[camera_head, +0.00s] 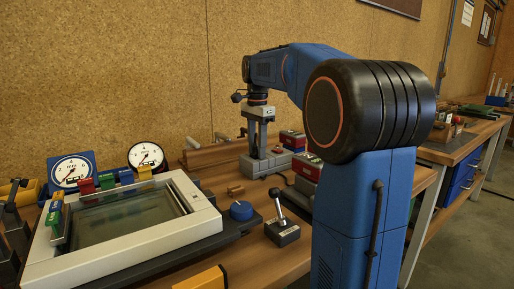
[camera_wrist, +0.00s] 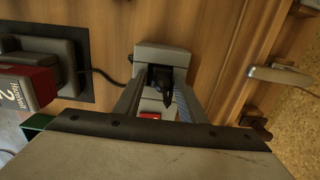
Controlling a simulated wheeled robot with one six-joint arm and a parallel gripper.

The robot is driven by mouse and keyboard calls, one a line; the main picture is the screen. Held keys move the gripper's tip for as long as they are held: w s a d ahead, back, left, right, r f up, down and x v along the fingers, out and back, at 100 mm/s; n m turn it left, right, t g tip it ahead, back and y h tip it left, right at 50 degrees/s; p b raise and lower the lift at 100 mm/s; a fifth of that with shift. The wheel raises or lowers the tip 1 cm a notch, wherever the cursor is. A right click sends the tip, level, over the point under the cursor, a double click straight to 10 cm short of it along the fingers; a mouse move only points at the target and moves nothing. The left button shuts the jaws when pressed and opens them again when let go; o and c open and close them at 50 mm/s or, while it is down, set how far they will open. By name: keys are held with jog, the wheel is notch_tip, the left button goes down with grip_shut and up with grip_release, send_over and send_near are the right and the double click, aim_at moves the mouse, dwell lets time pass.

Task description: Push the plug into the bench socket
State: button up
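My gripper (camera_head: 257,149) points straight down over a grey socket block (camera_head: 274,161) on the bench. In the wrist view, a black plug (camera_wrist: 161,79) sits between my two fingertips (camera_wrist: 160,75), and they appear to close on its sides. The plug is over the grey block (camera_wrist: 161,50), which has a red switch (camera_wrist: 150,116) on its near part. The contact between the plug and the block is hidden, so I cannot tell how deep the plug sits.
A dark cable (camera_wrist: 103,75) runs left of the block. A corkboard wall rises behind.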

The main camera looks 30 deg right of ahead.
jog(key=shift+f, duration=0.1)
notch_tip(320, 180, up, 18)
jog(key=shift+f, duration=0.2)
dwell(0.4)
dwell(0.5)
